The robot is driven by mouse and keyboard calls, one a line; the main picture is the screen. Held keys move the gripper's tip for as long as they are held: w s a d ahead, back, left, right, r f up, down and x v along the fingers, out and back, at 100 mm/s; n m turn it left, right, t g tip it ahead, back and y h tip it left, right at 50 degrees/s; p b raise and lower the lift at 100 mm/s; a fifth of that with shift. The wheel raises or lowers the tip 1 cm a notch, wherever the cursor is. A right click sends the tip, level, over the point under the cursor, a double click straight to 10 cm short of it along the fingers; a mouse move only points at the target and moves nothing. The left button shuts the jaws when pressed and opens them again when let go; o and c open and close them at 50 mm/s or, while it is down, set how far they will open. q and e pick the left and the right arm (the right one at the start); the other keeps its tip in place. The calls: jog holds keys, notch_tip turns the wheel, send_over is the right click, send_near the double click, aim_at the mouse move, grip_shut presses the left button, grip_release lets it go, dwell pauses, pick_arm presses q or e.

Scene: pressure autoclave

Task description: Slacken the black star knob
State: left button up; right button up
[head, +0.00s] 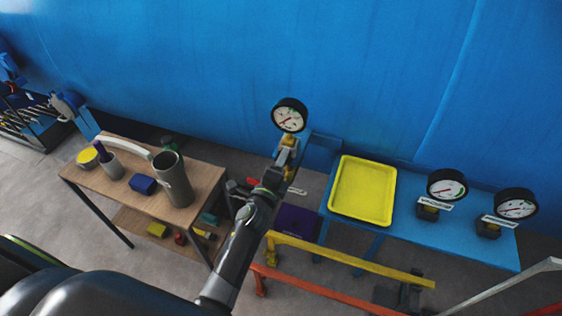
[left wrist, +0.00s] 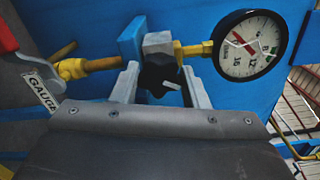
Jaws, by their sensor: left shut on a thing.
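The black star knob (left wrist: 158,75) sits on a grey block (left wrist: 157,42) in the left wrist view, with a small white mark on it. My left gripper (left wrist: 160,88) has one grey finger on each side of the knob and is shut on it. A round pressure gauge (left wrist: 249,46) joins the block by a brass fitting on the right; it also shows in the head view (head: 290,115). In the head view my left gripper (head: 279,169) is just below the gauge, and the knob is hidden there. My right gripper is not in view.
A brass pipe (left wrist: 90,65) with a red lever (left wrist: 8,32) and a GAUGE tag (left wrist: 42,92) lies left of the knob. A blue bench with a yellow tray (head: 362,191) and two gauges stands right. A wooden cart (head: 120,200) stands left. A yellow rail (head: 345,259) runs below.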

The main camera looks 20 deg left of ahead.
pick_arm(q)
jog(key=shift+n+p, duration=1.25)
jog(key=shift+n, duration=7.65)
jog(key=shift+f, duration=0.1)
jog(key=o, duration=1)
jog(key=shift+c, duration=0.2)
